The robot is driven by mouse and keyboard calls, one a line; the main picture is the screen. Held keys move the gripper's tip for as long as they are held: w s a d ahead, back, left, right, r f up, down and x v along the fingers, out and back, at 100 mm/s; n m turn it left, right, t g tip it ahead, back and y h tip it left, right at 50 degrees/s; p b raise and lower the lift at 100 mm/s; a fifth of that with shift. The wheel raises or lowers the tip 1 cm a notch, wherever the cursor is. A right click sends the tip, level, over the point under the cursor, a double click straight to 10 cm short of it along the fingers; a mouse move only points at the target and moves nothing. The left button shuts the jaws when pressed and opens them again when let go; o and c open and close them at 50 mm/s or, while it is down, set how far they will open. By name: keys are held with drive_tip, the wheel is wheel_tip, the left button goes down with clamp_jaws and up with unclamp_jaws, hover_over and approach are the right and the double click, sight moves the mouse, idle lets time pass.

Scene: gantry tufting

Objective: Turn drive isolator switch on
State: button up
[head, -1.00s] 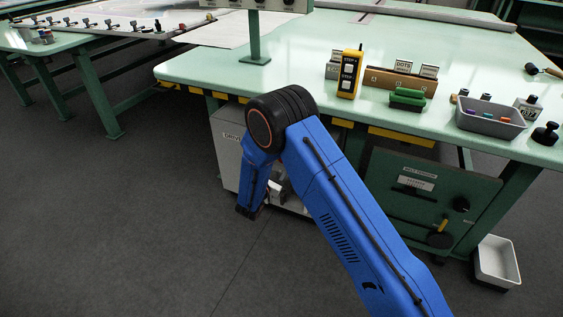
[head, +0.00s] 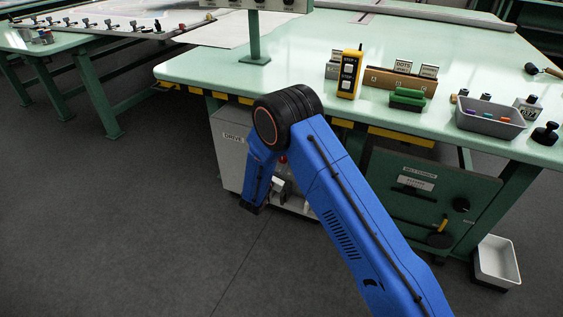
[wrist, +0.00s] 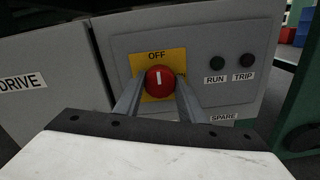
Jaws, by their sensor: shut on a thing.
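The drive isolator switch is a red round knob (wrist: 160,81) on a yellow plate (wrist: 176,54) on a grey cabinet front. Its white mark stands upright, in line with the word OFF above it. A second label at the plate's right is partly hidden by the knob and a finger. My gripper (wrist: 159,90) has one finger on each side of the knob and is shut on it. In the head view, the grey drive cabinet (head: 231,151) is under the table, partly hidden by my blue arm. A small red spot shows there beside the arm.
Dark RUN (wrist: 217,63) and TRIP (wrist: 247,60) lamps sit right of the knob, with a SPARE label below. A green panel with a yellow-handled lever (head: 441,232) and a white bin (head: 497,261) stand to the right. The floor at left is clear.

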drive_tip(key=shift+m, duration=0.3)
drive_tip(key=m, duration=0.3)
drive_tip(key=shift+m, duration=0.3)
drive_tip(key=m, duration=0.4)
drive_tip(key=shift+m, duration=0.3)
drive_tip(key=m, duration=0.4)
drive_tip(key=shift+s+f, duration=0.1)
drive_tip(key=m, duration=0.5)
drive_tip(key=shift+f, duration=0.1)
drive_tip(key=o, duration=1)
drive_tip(key=shift+o, duration=0.2)
